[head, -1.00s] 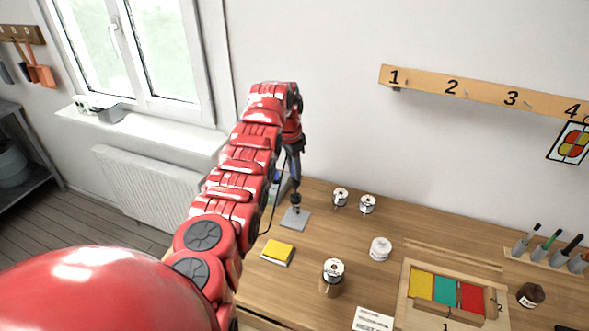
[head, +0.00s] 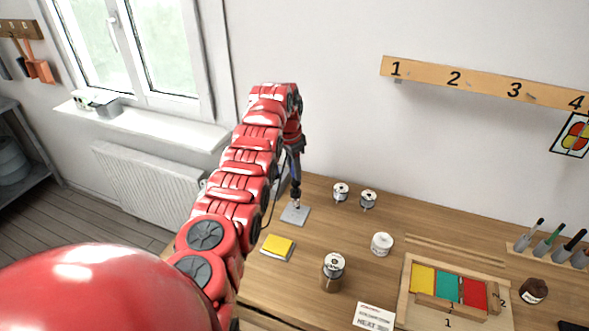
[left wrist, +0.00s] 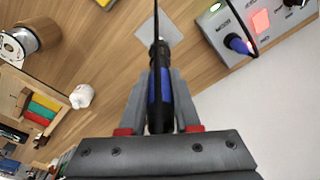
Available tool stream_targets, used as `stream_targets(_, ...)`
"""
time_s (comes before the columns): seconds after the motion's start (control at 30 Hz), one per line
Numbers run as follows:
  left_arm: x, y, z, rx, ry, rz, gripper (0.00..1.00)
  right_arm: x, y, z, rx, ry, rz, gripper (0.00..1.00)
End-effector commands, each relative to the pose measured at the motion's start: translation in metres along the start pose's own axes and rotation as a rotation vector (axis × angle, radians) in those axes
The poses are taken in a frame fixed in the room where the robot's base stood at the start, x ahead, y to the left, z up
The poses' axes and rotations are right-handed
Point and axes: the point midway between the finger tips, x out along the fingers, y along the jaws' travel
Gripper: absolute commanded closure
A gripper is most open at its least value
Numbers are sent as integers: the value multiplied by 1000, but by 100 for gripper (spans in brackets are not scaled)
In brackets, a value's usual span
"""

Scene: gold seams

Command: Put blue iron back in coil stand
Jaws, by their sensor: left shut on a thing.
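My left gripper (head: 296,160) hangs above the back left of the bench. It is shut on the blue iron (head: 296,188), which points down; the iron's blue and black handle (left wrist: 160,95) lies between the fingers in the left wrist view. A grey square plate (head: 298,217), seemingly the coil stand's base, lies on the bench directly under the iron; it also shows in the left wrist view (left wrist: 146,32). The iron's lower end meets the area over this plate. The coil is not clear, so I cannot tell whether the tip is inside it. My right gripper is not in view.
A soldering station (left wrist: 225,32) with a cable stands beside the plate, mostly hidden by my arm in the head view. A yellow pad (head: 278,246), a tin (head: 332,275), a white jar (head: 381,245) and a wooden tray (head: 405,300) stand nearer or to the right.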

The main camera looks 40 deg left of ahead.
Motion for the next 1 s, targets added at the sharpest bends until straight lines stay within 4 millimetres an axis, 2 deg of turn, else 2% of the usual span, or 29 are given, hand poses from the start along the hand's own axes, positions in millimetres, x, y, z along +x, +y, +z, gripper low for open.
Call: stream_targets(1.0, 3, 0, 0, 0, 0, 0, 100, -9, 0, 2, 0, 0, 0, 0)
